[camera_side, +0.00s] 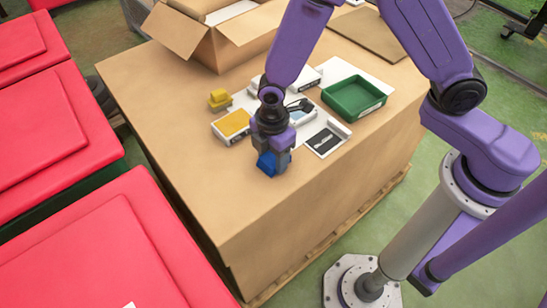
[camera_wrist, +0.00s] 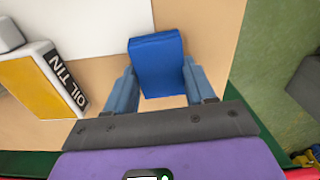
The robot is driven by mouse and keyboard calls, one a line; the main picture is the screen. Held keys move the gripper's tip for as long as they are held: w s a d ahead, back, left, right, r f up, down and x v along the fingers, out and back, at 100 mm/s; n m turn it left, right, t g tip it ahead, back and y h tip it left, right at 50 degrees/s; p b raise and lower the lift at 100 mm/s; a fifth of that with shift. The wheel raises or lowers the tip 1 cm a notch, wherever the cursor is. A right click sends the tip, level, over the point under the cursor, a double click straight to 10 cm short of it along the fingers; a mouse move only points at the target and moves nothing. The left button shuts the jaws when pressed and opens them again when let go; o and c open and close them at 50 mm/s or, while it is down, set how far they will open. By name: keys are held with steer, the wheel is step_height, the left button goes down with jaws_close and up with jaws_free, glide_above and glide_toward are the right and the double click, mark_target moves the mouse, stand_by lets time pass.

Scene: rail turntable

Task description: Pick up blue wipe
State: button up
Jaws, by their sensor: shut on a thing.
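The blue wipe (camera_side: 267,164) is a small blue block-like piece near the front of the cardboard-topped work surface (camera_side: 200,170). In the side view, my gripper (camera_side: 273,157) points down at it and partly hides it. In the wrist view, the blue wipe (camera_wrist: 157,62) sits between the two grey-blue fingers of my gripper (camera_wrist: 160,72), which are shut on it. I cannot tell whether its underside touches the surface.
A yellow and white box marked OIL TIN (camera_wrist: 45,82) lies left of the wipe; it also shows in the side view (camera_side: 232,124). A green tray (camera_side: 352,97), a black-and-white card (camera_side: 325,141) and an open carton (camera_side: 230,45) lie behind. The front left surface is clear.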

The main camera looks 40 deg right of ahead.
mark_target(272, 157)
steer(key=shift+r, duration=0.1)
steer(key=shift+r, duration=0.5)
step_height(272, 157, up, 2)
steer(key=shift+r, duration=0.15)
steer(key=s+d+r, duration=0.7)
steer(key=s+r, duration=0.2)
steer(key=s, duration=0.2)
steer(key=shift+s+d+r, duration=0.25)
steer(key=shift+s+d, duration=0.1)
steer(key=shift+s, duration=0.05)
